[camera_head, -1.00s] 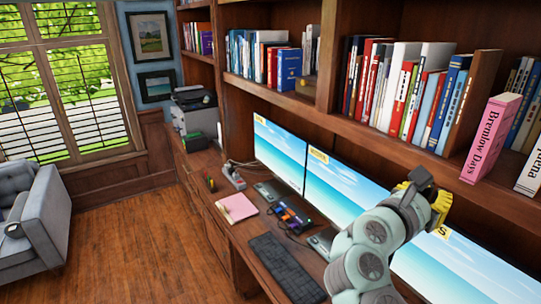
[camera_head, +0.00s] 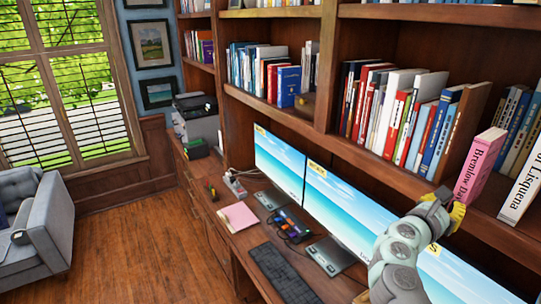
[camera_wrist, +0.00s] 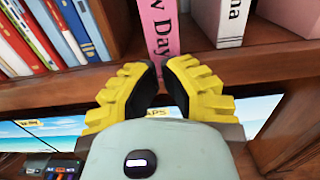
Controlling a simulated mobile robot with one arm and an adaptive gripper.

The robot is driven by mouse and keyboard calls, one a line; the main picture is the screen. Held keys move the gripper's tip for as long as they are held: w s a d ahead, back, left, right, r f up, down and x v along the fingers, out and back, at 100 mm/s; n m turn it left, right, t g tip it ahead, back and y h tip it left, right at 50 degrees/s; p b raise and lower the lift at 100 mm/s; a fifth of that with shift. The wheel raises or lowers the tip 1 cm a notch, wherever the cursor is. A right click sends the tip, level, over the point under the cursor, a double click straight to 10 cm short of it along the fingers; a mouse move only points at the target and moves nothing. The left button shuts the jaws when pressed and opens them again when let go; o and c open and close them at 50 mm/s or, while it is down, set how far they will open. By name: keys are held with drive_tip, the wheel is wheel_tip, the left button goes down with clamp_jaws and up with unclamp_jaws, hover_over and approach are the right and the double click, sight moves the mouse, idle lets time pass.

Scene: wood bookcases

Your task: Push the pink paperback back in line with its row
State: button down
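The pink paperback (camera_head: 483,163), with "Bremlow Day" readable on its spine, stands upright on the upper right shelf and juts out past its neighbours toward the front edge. In the wrist view the paperback (camera_wrist: 160,28) is straight ahead of the fingertips, its lower spine facing me. My gripper (camera_head: 457,214) is at the shelf's front edge, just below and in front of the paperback, hiding its lower corner in the head view. My gripper's yellow fingers (camera_wrist: 161,68) are drawn together, with nothing held between them. I cannot tell whether they touch the spine.
A row of books (camera_head: 400,115) stands left of the paperback, ending in a brown one. A white book (camera_head: 520,190) leans to its right. The shelf edge (camera_head: 400,178) runs under them. Monitors (camera_head: 345,205) and a keyboard (camera_head: 282,272) are on the desk below.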

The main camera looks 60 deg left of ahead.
drive_tip(key=shift+w, duration=0.5)
drive_tip(key=w+b, duration=0.1)
drive_tip(key=w, duration=0.4)
drive_tip(key=shift+w+d, duration=0.15)
drive_tip(key=shift+w, duration=0.45)
drive_tip(key=shift+s, duration=0.1)
